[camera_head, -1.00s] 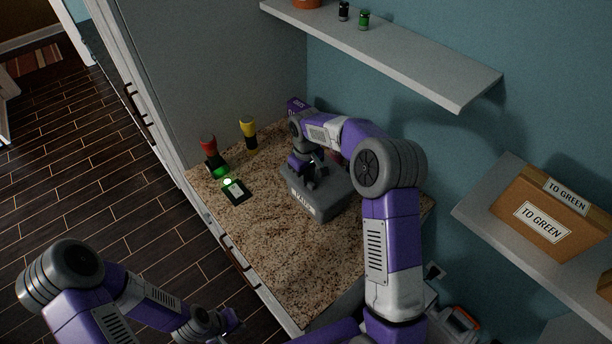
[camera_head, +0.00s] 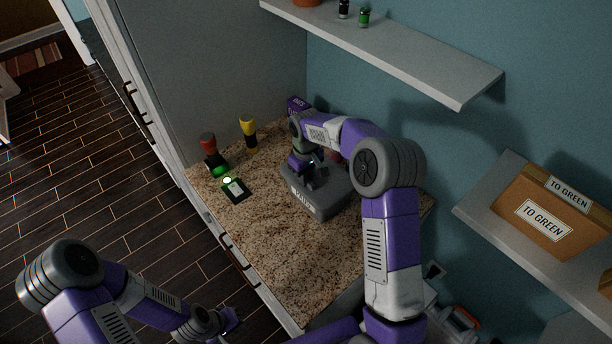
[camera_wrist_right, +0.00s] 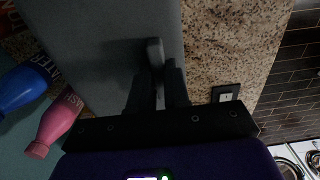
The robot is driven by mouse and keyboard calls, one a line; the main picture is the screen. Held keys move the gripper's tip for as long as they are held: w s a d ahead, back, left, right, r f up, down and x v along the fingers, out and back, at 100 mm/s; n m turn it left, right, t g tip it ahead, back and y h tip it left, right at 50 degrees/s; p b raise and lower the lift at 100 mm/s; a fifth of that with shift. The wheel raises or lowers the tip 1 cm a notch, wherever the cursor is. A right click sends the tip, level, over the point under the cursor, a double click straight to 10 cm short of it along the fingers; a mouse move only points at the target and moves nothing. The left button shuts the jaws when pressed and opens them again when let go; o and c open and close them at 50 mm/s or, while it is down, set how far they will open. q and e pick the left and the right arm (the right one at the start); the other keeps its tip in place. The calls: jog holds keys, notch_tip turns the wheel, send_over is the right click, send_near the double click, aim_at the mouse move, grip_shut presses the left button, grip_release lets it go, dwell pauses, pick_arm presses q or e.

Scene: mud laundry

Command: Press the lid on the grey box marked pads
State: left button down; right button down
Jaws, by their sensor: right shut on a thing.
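The grey box (camera_head: 328,207) with a white label, its lettering blurred but seeming to read PADS, stands on the speckled counter. A flat grey lid (camera_head: 325,172) shows on top of it; I cannot tell whether it is fully seated. My right gripper (camera_head: 312,183) is at the top of the box. In the right wrist view, its dark fingers (camera_wrist_right: 158,88) are shut on an upright grey handle (camera_wrist_right: 155,50) above the flat grey top (camera_wrist_right: 90,45). My left gripper (camera_head: 231,320) is low in the head view, away from the counter, its fingers unclear.
A red-topped torch (camera_head: 208,142), a yellow-topped torch (camera_head: 248,126) and a dark device with a green light (camera_head: 236,190) are left of the box. A pink bottle (camera_wrist_right: 55,125) and a blue bottle (camera_wrist_right: 20,88) are close beside it. The front counter (camera_head: 290,265) is clear.

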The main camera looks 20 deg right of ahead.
jog(key=shift+f, duration=0.45)
dwell(1.0)
jog(key=c, duration=0.5)
grip_release()
jog(key=shift+r, duration=0.1)
jog(key=shift+r+p, duration=2.7)
jog(key=shift+r, duration=1.3)
jog(key=shift+f, duration=0.1)
grip_shut()
